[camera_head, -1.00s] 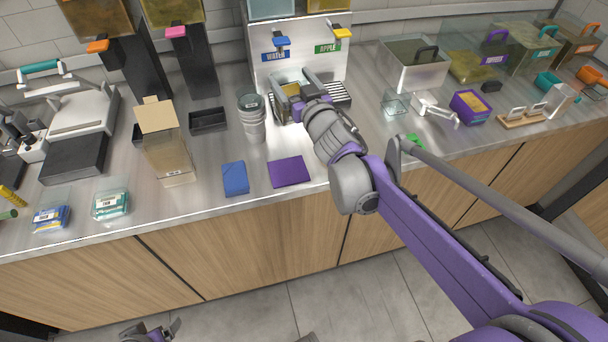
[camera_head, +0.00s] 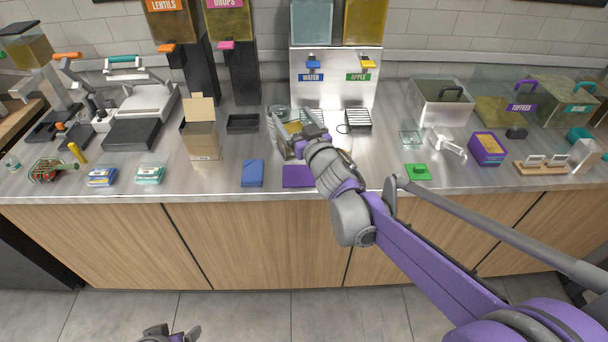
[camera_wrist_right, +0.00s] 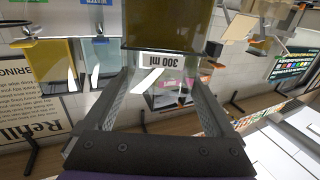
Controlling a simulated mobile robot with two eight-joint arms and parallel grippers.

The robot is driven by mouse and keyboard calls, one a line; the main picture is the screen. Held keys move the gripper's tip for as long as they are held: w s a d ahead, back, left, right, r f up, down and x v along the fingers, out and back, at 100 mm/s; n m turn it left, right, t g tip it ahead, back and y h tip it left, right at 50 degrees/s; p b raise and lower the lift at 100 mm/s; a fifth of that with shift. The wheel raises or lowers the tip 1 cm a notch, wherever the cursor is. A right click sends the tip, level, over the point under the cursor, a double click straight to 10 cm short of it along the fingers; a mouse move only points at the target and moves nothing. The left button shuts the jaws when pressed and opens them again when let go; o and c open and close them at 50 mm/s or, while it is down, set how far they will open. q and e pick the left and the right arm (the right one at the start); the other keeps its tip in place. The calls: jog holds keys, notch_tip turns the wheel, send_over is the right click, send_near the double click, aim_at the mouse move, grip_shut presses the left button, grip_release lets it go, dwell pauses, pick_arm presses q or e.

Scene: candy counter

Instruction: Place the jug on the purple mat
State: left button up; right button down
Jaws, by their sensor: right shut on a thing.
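The jug (camera_head: 293,127) is clear with yellow contents. My right gripper (camera_head: 290,137) is shut on it, in front of the dispenser. I cannot tell how high the jug is above the counter. My left gripper (camera_head: 170,333) shows only partly at the bottom edge, away from the counter.
A blue mat (camera_head: 252,173) lies left of the purple one. A stack of cups (camera_head: 277,112) is partly hidden behind the jug. The dispenser (camera_head: 335,80) with water and apple taps stands behind. A cardboard box (camera_head: 201,138) stands left, a green pad (camera_head: 418,172) right.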

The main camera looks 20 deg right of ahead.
jog(key=f, duration=0.5)
jog(key=shift+w+a+f, duration=0.1)
jog(key=shift+w+f, duration=0.1)
jog(key=shift+f, duration=2.2)
jog(key=shift+s, duration=0.1)
jog(key=shift+b, duration=0.3)
jog(key=shift+f, duration=0.2)
grip_release()
jog(key=shift+r, duration=0.1)
